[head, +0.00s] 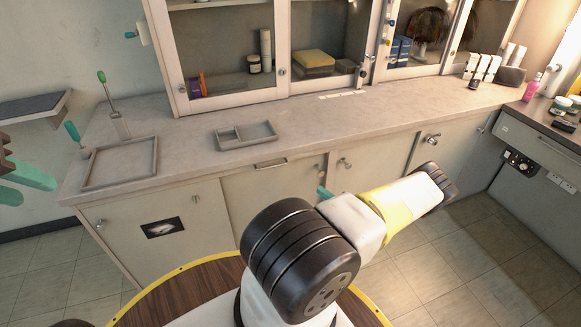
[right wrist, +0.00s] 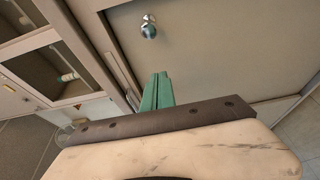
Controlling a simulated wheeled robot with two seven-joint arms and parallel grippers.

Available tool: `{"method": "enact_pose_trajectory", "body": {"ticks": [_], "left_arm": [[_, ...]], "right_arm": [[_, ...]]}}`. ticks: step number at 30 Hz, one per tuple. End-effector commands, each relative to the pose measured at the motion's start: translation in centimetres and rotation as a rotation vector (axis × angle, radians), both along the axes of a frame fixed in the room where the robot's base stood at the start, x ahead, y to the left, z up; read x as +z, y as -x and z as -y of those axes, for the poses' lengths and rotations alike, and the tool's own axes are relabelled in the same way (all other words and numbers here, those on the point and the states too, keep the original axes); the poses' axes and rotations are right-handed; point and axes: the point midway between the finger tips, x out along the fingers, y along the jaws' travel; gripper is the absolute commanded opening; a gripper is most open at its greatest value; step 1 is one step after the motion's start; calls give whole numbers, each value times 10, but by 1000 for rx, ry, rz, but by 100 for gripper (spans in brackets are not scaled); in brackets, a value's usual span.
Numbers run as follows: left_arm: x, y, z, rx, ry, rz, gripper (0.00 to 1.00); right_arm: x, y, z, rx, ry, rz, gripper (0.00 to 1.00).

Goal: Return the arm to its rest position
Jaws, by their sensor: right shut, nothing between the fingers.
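My right arm comes up from the bottom of the head view. Its gripper (head: 324,192) shows only as a small teal tip behind the white arm link, in front of the lower cabinet doors. In the right wrist view the green fingers (right wrist: 157,92) are pressed together with nothing between them, in front of a grey cabinet door with a round knob (right wrist: 149,27). My left gripper (head: 30,178) is at the left edge of the head view, partly cut off. Its teal fingers show no held thing.
A long counter (head: 195,150) runs along the wall with a square tray (head: 88,181), a small divided tray (head: 228,146) and green-handled tools (head: 103,90). Glass-front cabinets (head: 180,80) stand at its back. White bottles (head: 483,66) stand further right. Open tiled floor (head: 450,270) lies at lower right.

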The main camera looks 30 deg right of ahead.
Motion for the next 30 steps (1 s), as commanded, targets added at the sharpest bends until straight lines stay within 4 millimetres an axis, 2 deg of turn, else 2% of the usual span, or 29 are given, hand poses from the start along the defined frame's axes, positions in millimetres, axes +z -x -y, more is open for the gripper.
{"method": "enact_pose_trajectory", "body": {"ticks": [3,7,13,16,20,24,30], "left_arm": [[0,0,0,0,0,0,36],[0,0,0,0,0,0,36],[0,0,0,0,0,0,36],[0,0,0,0,0,0,36],[0,0,0,0,0,0,36],[0,0,0,0,0,0,36],[0,0,0,0,0,0,36]], "right_arm": [[0,14,2,0,2,0,0],[0,21,3,1,1,0,0],[2,20,2,6,6,1,0],[15,10,-3,55,55,-1,0],[57,-21,-28,229,232,1,0],[119,-57,-75,498,519,31,0],[203,-81,-152,865,942,145,0]]}}
